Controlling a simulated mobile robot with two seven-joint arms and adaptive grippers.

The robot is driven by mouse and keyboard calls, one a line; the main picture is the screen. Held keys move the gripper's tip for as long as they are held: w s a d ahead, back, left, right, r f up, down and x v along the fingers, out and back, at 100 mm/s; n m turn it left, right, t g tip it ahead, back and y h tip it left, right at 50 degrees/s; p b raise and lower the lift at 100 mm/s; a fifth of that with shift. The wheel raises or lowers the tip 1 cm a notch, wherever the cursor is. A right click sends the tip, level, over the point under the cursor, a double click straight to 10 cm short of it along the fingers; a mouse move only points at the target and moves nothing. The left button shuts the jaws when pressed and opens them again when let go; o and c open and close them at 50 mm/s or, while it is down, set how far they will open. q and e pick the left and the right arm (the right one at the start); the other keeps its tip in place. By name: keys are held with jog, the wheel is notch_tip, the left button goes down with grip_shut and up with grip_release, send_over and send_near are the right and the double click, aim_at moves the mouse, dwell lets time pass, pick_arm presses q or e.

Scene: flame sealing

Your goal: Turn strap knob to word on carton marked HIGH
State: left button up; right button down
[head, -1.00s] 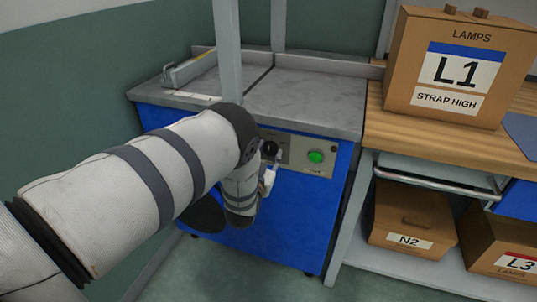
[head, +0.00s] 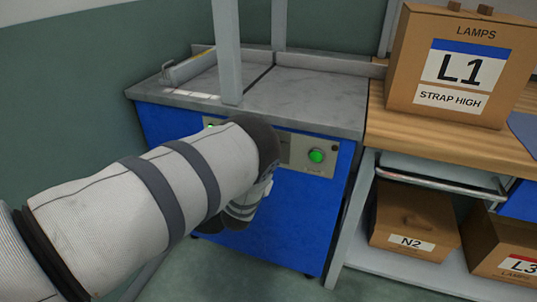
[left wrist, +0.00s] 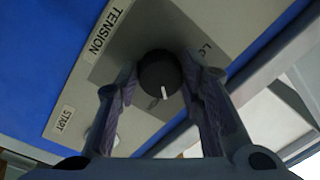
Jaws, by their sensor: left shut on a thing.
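The carton marked L1 (head: 425,108) stands on the wooden bench at the right, with a label reading STRAP HIGH. The strapping machine (head: 290,215) is blue with a grey top. Its black tension knob (left wrist: 158,72) has a white pointer line directed toward the bottom of the left wrist view. The label TENSION and a partly covered label starting with L lie near the knob. My left gripper (left wrist: 160,84) is shut on the knob, one finger on each side. In the head view my left arm hides the knob and gripper. My right gripper is out of view.
A green button (head: 316,155) sits on the panel right of my left wrist; a START label (left wrist: 65,120) shows in the wrist view. A grey upright post (head: 228,55) rises from the machine top. Cartons N2 (head: 412,215) and L3 (head: 500,235) sit on the lower shelf.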

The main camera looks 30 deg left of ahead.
pick_arm(q)
jog(key=shift+f+m+h+b, duration=0.1)
jog(key=shift+m+h+b, duration=0.25)
jog(key=shift+m, duration=1.75)
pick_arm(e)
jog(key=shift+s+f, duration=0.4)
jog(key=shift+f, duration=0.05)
pick_arm(q)
jog(key=shift+a, duration=0.1)
jog(key=o, duration=1.2)
jog(key=shift+s, duration=0.1)
jog(key=v, duration=1.2)
